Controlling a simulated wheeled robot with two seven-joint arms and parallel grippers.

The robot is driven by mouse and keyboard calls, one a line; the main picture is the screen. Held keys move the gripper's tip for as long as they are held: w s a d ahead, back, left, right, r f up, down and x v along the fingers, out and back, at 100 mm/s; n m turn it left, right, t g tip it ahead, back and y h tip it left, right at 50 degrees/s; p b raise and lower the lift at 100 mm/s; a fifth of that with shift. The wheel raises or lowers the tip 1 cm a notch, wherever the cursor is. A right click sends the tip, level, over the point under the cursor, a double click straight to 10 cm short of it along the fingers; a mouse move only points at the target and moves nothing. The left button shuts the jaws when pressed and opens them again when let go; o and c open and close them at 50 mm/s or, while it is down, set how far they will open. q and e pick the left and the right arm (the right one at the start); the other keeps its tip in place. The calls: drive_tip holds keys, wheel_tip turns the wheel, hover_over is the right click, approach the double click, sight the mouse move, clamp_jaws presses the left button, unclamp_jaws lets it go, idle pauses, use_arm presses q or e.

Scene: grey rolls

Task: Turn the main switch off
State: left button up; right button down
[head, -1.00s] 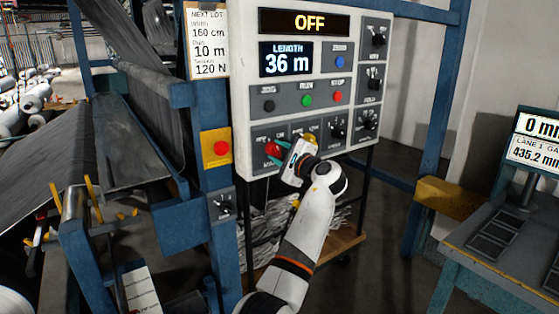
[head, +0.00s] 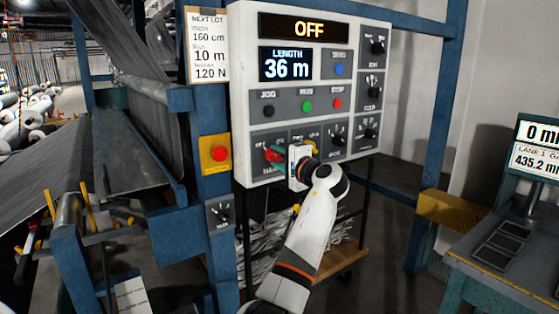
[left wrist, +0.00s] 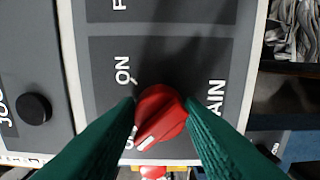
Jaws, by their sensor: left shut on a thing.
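The red main switch knob (head: 268,154) is at the lower left of the white control panel (head: 239,95). My left gripper (head: 277,154) is at it, its green fingers on either side. In the left wrist view, the knob (left wrist: 160,120) is between the two green fingers (left wrist: 163,118), which are shut on it. Its white mark points to the lower left, toward a partly hidden label starting with "O", away from the "ON" label. "MAIN" is partly covered by a finger. The panel's top display (head: 304,27) reads OFF. My right gripper is not in view.
Other dials and buttons surround the knob, including a black jog button (head: 268,111). A red stop button on a yellow box (head: 216,153) is on the blue post to the left. A console with a screen (head: 536,145) stands at the right.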

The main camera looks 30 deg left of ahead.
use_arm(q)
drive_tip(key=shift+f, duration=0.1)
drive_tip(key=o, duration=1)
drive_tip(key=b+v, duration=0.1)
drive_tip(key=v, duration=1.1)
drive_tip(key=shift+b, duration=0.4)
